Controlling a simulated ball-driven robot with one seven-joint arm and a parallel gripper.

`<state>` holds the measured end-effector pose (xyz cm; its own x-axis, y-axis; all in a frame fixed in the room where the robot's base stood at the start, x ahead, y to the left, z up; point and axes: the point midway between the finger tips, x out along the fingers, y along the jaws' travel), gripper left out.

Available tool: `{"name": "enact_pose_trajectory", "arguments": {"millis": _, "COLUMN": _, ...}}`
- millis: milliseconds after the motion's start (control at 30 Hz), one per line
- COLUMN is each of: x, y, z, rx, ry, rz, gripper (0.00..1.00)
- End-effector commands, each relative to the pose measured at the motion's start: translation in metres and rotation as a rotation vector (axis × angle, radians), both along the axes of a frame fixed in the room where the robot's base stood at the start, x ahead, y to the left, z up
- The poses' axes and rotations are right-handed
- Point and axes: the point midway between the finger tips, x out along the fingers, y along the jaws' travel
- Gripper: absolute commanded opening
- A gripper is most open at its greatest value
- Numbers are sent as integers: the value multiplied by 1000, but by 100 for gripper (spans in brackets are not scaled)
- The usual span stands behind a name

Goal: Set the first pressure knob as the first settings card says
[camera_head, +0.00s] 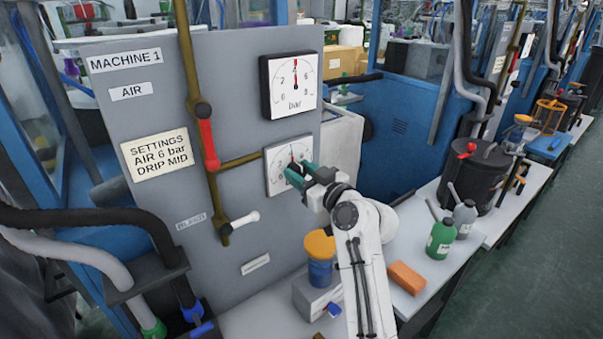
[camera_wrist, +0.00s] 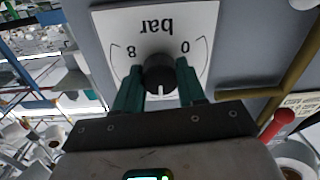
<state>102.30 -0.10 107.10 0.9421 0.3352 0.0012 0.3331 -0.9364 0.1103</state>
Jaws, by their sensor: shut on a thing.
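The first pressure knob (camera_wrist: 159,72) is a black round knob on a white bar dial (camera_wrist: 110,25). The dial plate also shows in the head view (camera_head: 272,185). In the wrist view the dial is upside down, with 0 and 8 readable; the knob's white mark points toward the gripper. My gripper (camera_head: 291,174) is shut on the knob, a green finger on each side. The settings card (camera_head: 158,152) reads "SETTINGS AIR 6 bar DRIP MID". The gauge (camera_head: 292,83) above has its needle pointing about straight up, near 4.
A red-handled lever (camera_head: 208,144) and brass pipes stand left of the dial. A white-handled lever (camera_head: 243,219) is below.

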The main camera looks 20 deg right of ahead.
Motion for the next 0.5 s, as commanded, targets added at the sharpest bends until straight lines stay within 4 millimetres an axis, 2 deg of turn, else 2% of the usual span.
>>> {"name": "enact_pose_trajectory", "arguments": {"millis": 500, "x": 0, "y": -1, "z": 0, "rx": 384, "ry": 128, "rz": 0, "gripper": 9}}
